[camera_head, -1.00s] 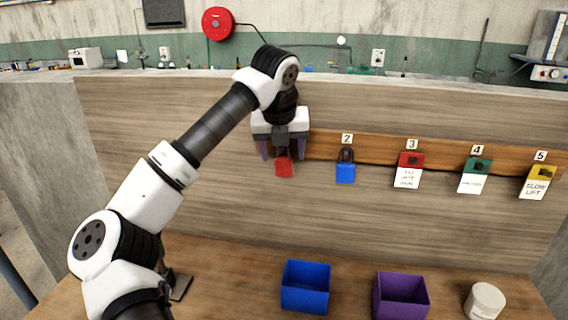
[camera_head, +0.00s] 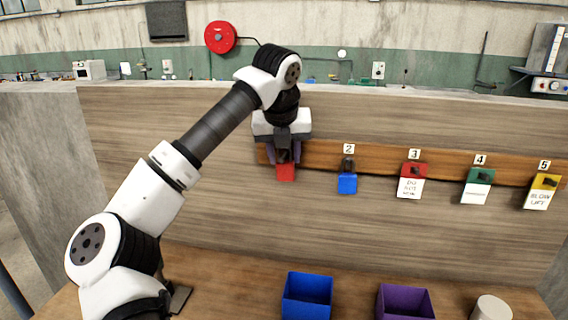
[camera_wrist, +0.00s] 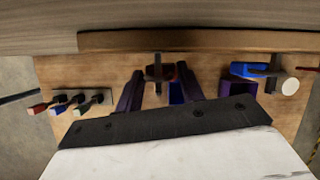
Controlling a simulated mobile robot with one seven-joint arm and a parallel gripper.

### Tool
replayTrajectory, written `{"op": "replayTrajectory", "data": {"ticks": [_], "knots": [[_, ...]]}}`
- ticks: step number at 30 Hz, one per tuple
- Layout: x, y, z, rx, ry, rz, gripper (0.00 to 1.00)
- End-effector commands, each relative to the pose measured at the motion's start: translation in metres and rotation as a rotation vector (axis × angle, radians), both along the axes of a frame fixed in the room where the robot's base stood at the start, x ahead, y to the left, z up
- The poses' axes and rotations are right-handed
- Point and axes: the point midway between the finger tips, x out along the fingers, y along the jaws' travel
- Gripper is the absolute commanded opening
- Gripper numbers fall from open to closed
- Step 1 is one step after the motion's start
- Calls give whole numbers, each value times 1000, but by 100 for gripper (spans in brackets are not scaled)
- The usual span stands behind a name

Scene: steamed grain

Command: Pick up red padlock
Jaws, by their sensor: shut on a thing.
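The red padlock (camera_head: 286,172) is at the left part of the wooden strip on the upright panel, its red body hanging below my gripper (camera_head: 284,154). My gripper points down in front of the panel, and its purple fingers are shut on the padlock's upper part. In the wrist view, the padlock (camera_wrist: 160,73) shows between the two fingers, with a dark upper part and some red. The gripper hides its shackle and whatever bears it in the head view.
A blue padlock (camera_head: 347,183) hangs to the right under label 2. A blue bin (camera_head: 307,296), a purple bin (camera_head: 405,300) and a white tub (camera_head: 491,308) stand on the bench below.

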Motion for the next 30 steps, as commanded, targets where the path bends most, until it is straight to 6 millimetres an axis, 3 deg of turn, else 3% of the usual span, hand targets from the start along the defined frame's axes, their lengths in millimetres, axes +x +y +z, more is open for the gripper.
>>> {"op": "replayTrajectory", "data": {"ticks": [18,24,30], "knots": [[-145,23,-6,3,-1,1,14],[-170,26,-6,2,1,0,14],[-177,27,-13,2,1,1,14]]}}
